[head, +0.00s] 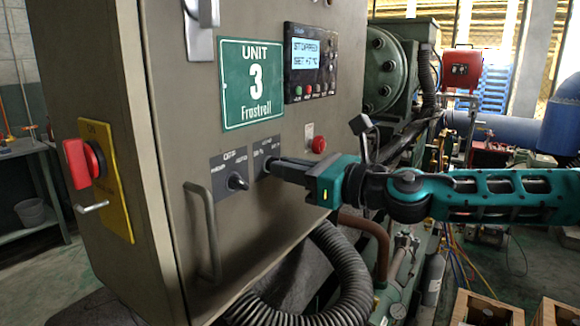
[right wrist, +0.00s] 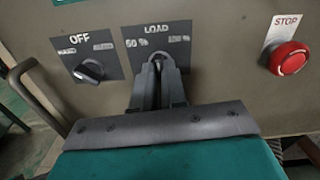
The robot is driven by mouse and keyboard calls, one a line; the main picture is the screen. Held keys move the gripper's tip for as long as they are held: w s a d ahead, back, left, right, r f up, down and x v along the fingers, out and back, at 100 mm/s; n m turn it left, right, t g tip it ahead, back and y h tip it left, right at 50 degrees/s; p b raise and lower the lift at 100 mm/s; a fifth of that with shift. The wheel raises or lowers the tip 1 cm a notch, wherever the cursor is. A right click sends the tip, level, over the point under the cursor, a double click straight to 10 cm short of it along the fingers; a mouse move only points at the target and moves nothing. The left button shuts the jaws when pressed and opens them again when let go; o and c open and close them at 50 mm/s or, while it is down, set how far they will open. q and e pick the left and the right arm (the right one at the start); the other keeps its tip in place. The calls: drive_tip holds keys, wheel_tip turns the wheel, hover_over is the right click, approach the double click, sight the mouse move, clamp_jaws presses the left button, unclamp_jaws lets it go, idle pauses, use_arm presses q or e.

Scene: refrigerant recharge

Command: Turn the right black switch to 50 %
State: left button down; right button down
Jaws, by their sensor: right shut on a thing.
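The right black switch (right wrist: 157,62) sits on a dark plate (right wrist: 183,42) on the cabinet front. The plate reads LOAD at the top and 50 % at the upper left; its right label is too blurred to read. My right gripper (head: 273,164) is shut on this switch, its fingers pointing straight at the panel. It also shows in the right wrist view (right wrist: 157,75), with the fingers covering most of the knob, so its exact angle is hard to tell. The left black switch (head: 237,182) is on its own plate marked OFF. My left gripper is not in view.
A red stop button (right wrist: 290,58) is right of the switches. A metal handle (head: 207,232) stands out below the left switch. A display panel (head: 310,62) and green UNIT 3 sign (head: 252,84) are above. A black corrugated hose (head: 340,260) runs below my right arm.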

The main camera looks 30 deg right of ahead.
drive_tip(key=shift+n, duration=1.7)
